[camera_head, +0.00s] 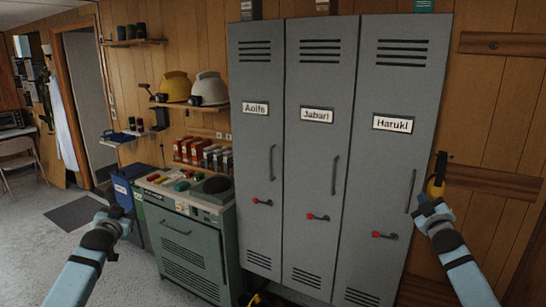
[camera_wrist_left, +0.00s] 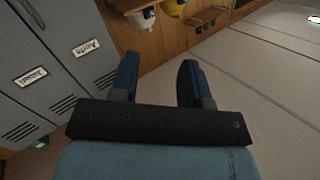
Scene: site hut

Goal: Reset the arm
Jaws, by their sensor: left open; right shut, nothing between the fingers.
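My left gripper (camera_head: 118,208) is raised at the lower left in the head view, in front of the blue bin and the grey cabinet. In the left wrist view its two dark blue fingers (camera_wrist_left: 160,82) stand apart with nothing between them. My right gripper (camera_head: 432,198) is raised at the right in the head view, in front of the edge of the locker labelled Haruki (camera_head: 395,160). Its fingers are shut and hold nothing.
Lockers labelled Aoife (camera_head: 256,165) and Jabari (camera_head: 316,180) stand shut beside Haruki's. A grey cabinet (camera_head: 185,250) with controls on top and a blue bin (camera_head: 124,190) are left of them. Yellow (camera_head: 175,86) and white helmets (camera_head: 209,88) sit on a shelf.

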